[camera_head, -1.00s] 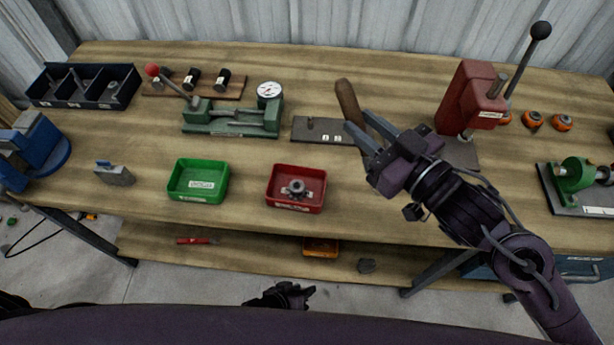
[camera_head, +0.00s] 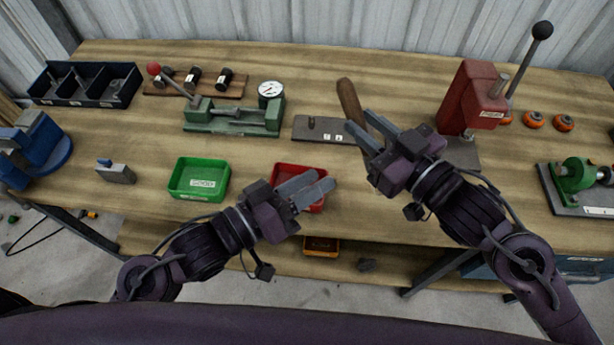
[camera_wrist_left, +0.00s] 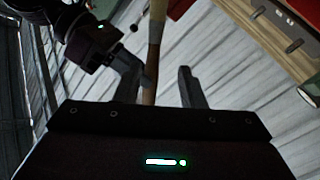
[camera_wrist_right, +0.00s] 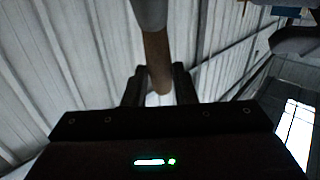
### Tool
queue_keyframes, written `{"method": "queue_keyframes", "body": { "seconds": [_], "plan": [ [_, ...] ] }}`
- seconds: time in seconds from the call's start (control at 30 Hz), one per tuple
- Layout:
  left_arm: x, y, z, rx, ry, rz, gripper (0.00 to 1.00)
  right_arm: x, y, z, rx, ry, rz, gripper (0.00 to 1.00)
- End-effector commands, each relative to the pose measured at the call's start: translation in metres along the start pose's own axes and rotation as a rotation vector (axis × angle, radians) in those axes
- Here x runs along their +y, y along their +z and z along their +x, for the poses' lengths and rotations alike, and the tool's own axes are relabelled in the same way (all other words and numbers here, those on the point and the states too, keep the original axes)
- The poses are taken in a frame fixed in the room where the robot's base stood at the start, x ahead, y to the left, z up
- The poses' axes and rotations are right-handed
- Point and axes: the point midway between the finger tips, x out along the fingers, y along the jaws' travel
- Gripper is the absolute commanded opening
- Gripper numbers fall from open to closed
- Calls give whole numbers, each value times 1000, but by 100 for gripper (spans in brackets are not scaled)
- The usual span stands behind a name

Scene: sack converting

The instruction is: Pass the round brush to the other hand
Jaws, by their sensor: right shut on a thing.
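The round brush (camera_head: 349,100) shows in the head view as a brown shaft sticking up from my right gripper (camera_head: 368,131), which is shut on it. The brush also shows between the fingers in the right wrist view (camera_wrist_right: 157,60), with a grey part at the top edge. My left gripper (camera_head: 318,184) is open and empty, lower and to the left of the right gripper and apart from the brush. In the left wrist view the brush (camera_wrist_left: 151,65) appears beyond and between the open fingers (camera_wrist_left: 160,85). The brush's lower part is hidden in the head view.
The left gripper hangs over the red tray (camera_head: 284,171) and partly hides it. A green tray (camera_head: 198,192) lies to its left. A red press (camera_head: 466,98) with a long lever stands right of the right gripper. A dial fixture (camera_head: 232,114) stands behind.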

Motion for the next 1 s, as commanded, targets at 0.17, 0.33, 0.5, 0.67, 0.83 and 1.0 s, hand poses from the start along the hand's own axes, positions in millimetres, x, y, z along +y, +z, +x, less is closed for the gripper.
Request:
{"method": "queue_keyframes", "body": {
  "seconds": [0.17,0.33,0.5,0.67,0.83,1.0],
  "plan": [
    [8,-13,-1,10,11,41,36,0,0,0,1,0,0,0],
    [9,-14,20,13,14,40,36,0,0,0,1,0,0,0],
    [10,-15,54,14,14,39,36,0,0,0,1,0,0,0],
    [10,-14,84,12,13,38,36,0,0,0,1,0,0,0],
    [10,-14,105,10,12,38,36,0,0,0,1,0,0,0],
    [10,-13,114,8,12,39,36,0,0,0,1,0,0,0]
  ]
}}
